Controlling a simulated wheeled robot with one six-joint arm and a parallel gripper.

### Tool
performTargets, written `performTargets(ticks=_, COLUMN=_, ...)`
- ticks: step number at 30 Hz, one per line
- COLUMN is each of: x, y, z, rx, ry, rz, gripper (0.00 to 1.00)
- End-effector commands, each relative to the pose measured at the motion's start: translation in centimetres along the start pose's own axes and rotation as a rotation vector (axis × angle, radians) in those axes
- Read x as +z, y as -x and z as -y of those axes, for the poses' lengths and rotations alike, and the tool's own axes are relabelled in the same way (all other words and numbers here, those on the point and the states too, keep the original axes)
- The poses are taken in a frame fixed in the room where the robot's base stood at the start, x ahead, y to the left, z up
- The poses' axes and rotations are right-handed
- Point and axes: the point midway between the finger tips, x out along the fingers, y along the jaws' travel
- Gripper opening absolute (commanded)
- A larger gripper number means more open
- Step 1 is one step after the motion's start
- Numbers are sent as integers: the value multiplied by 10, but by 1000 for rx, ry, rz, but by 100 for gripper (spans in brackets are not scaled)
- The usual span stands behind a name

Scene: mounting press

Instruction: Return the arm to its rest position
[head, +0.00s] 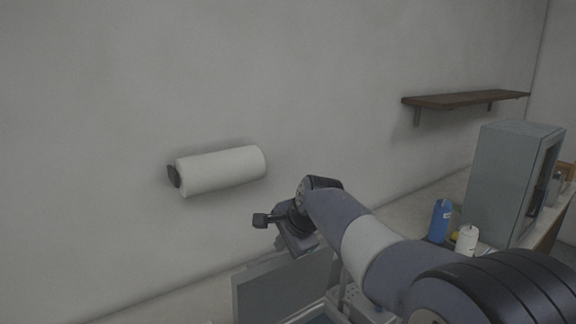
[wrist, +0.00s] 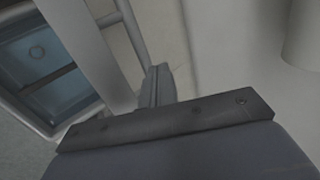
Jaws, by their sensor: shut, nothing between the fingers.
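My gripper (wrist: 158,85) shows in the wrist view as narrow grey fingers, shut and empty, beyond a dark plate with bolts. In the head view my arm reaches in from the lower right and bends down at the wrist. The wrist end hangs above and beside a grey upright panel. My fingertips are hard to make out there.
A grey panel (head: 284,286) stands below my wrist. A white paper roll (head: 222,170) hangs on the wall. At right are a wooden shelf (head: 465,100), a grey cabinet (head: 500,185), a blue bottle (head: 441,221) and a white bottle (head: 466,240). A blue-lined frame (wrist: 45,75) lies left in the wrist view.

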Motion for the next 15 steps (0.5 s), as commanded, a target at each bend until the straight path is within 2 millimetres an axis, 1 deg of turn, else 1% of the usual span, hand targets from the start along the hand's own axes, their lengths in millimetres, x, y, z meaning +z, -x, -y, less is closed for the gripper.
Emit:
performTargets(ticks=1, x=1, y=-7, z=-3, rx=0, ry=0, rz=0, gripper=0)
performTargets(ticks=3, x=0, y=1, z=-7, rx=-1, ry=0, rz=-1, gripper=0)
performTargets(ticks=6, x=0, y=4, z=-10, rx=1, ry=0, rz=-1, gripper=0)
performTargets(ticks=15, x=0, y=5, z=-10, rx=3, ry=0, rz=0, gripper=0)
